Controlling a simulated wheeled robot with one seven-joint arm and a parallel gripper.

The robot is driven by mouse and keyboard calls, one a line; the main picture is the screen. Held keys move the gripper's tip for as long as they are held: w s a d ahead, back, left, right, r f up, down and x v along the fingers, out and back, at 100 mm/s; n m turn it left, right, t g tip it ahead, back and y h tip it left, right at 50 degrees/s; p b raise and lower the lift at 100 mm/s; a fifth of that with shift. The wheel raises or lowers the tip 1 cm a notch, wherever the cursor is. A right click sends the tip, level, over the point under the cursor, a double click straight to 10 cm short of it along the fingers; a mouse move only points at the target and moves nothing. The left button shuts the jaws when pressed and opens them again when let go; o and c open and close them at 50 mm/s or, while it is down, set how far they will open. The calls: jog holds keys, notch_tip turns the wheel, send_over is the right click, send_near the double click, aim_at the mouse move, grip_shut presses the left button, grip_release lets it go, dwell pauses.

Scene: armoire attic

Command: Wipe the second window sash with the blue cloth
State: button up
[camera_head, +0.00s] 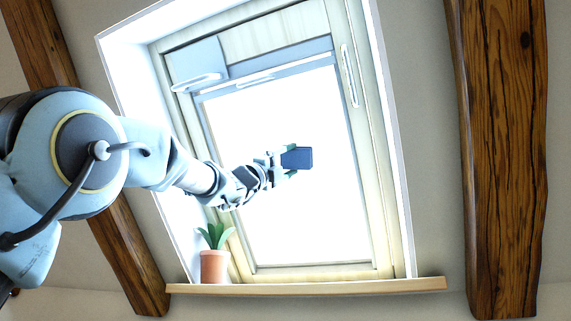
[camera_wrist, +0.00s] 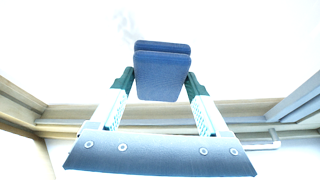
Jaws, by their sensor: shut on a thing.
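The window sash (camera_head: 362,180) is a pale frame around a bright white pane, set in a slanted wall. My gripper (camera_head: 285,159) is in front of the middle of the pane. It is shut on the blue cloth (camera_head: 298,158), which looks like a folded dark blue pad. In the wrist view the blue cloth (camera_wrist: 162,68) sits between the two green-tipped fingers of my gripper (camera_wrist: 160,85). A faint greyish smudge (camera_wrist: 126,24) shows on the glare beyond the cloth. Whether the cloth touches the glass, I cannot tell. Only one window is in view.
A potted plant (camera_head: 214,262) stands at the left end of the wooden sill (camera_head: 310,287). A handle (camera_head: 349,76) is on the upper right of the frame. Wooden beams stand at the left (camera_head: 125,250) and right (camera_head: 497,160). The pane around my gripper is clear.

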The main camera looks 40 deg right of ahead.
aim_at(305, 164)
jog(key=shift+s+d+b, duration=0.3)
jog(key=shift+s+d, duration=0.2)
jog(key=shift+s, duration=0.2)
jog(key=shift+s+d+b, duration=0.25)
jog(key=shift+s+d, duration=0.25)
jog(key=shift+s, duration=0.2)
jog(key=shift+w+d+f+b, duration=0.3)
jog(key=shift+d+f+b, duration=0.2)
jog(key=shift+f, duration=0.15)
jog(key=shift+w+a+r+p, duration=0.15)
jog(key=shift+w+a, duration=0.25)
jog(key=shift+w, duration=0.25)
jog(key=shift+w+a+p, duration=0.1)
jog(key=shift+w+a, duration=0.3)
jog(key=shift+w, duration=0.2)
jog(key=shift+w+a+r+p, duration=0.15)
jog(key=shift+w+a, duration=0.25)
jog(key=shift+w, duration=0.25)
jog(key=w+a, duration=0.4)
jog(key=w, duration=0.2)
jog(key=shift+f, duration=0.3)
jog(key=w+a, duration=0.1)
jog(key=w+a+p, duration=0.1)
jog(key=w, duration=0.1)
jog(key=shift+w+r, duration=0.1)
jog(key=shift+r, duration=0.05)
